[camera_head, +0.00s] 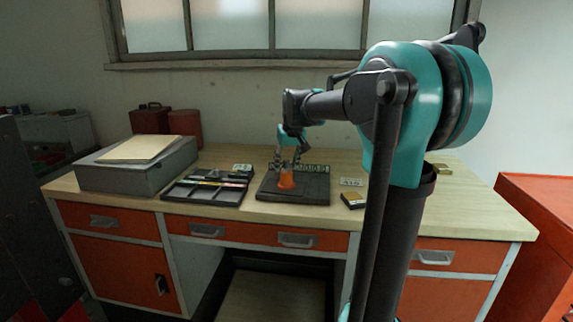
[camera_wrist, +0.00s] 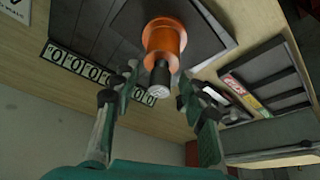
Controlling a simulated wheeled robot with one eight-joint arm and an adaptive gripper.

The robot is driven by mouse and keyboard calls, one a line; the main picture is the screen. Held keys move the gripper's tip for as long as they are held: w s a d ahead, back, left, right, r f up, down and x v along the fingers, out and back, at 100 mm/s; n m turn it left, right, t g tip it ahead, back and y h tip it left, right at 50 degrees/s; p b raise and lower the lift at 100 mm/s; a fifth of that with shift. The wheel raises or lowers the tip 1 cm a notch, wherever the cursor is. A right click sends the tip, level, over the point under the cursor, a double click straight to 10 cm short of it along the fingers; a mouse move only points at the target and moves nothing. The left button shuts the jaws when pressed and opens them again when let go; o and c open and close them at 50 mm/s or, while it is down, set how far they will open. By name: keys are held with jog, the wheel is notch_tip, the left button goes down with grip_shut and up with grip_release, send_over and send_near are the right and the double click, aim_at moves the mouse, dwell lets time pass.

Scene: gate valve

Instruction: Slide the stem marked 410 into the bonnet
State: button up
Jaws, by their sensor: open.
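The orange bonnet (camera_head: 286,181) stands upright on a dark mat (camera_head: 312,196) on the bench. It also shows in the wrist view (camera_wrist: 165,36). A dark cylinder with a pale end (camera_wrist: 160,74) sticks out of the bonnet toward my gripper; no number is readable on it, so I cannot tell whether it is stem 410. My gripper (camera_head: 289,157) is above the bonnet. In the wrist view my gripper (camera_wrist: 158,84) is open, its fingers on either side of the cylinder's end and apart from it. Nothing is held.
A black tray (camera_head: 182,198) with coloured labelled strips lies left of the mat. A row of number tiles (camera_wrist: 76,66) runs along the mat's back edge. A grey case (camera_head: 134,177) stands farther left. A card (camera_head: 351,182) and a small dark box (camera_head: 354,201) are at right.

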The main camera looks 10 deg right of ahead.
jog(key=v, duration=1.2)
jog(key=shift+f, duration=0.1)
